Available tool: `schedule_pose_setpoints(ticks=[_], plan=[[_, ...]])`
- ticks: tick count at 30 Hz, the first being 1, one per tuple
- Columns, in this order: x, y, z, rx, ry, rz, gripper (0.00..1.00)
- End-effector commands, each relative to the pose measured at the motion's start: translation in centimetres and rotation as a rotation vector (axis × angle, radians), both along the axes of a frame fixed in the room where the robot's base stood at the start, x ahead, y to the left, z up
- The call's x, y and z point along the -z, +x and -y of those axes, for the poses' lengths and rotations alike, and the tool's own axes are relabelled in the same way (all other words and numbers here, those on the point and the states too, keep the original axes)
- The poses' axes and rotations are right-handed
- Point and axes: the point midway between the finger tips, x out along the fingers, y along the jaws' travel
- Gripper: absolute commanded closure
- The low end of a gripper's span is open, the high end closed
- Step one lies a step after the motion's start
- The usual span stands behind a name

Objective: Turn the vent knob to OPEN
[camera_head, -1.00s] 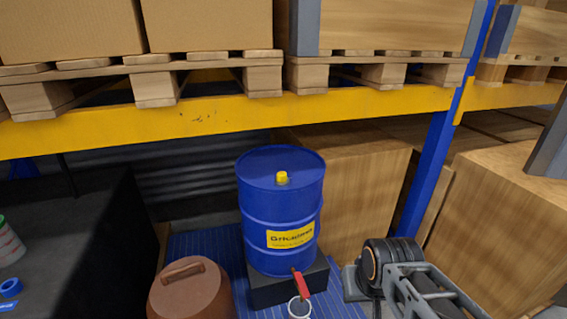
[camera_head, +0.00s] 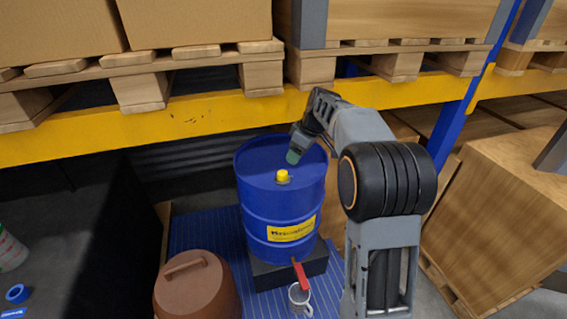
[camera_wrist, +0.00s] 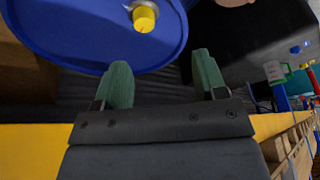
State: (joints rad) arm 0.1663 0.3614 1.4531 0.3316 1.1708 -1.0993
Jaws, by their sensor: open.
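No OPEN mark can be read on the lid. In the wrist view the knob (camera_wrist: 144,18) shows at the top, on the blue lid (camera_wrist: 85,30). My gripper (camera_head: 293,157) is over the far side of the drum, behind the knob in the head view. In the wrist view my gripper (camera_wrist: 162,80) has its two green fingers wide apart with nothing between them. The knob lies beyond the fingertips, apart from them.
A brown lidded pot (camera_head: 197,290) stands at front left. A yellow shelf beam (camera_head: 200,122) crosses behind the drum. Large wooden crates (camera_head: 510,210) fill the right.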

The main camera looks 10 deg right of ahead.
Motion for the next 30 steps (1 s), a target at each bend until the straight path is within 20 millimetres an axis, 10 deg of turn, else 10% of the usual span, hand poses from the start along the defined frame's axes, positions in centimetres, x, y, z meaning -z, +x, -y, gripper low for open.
schedule_pose_setpoints(ticks=[11,30], plan=[[1.5,4.3,1.0,-0.154,0.022,0.043,0.35],[11.4,6.5,-2.4,-0.152,0.020,0.042,0.35]])
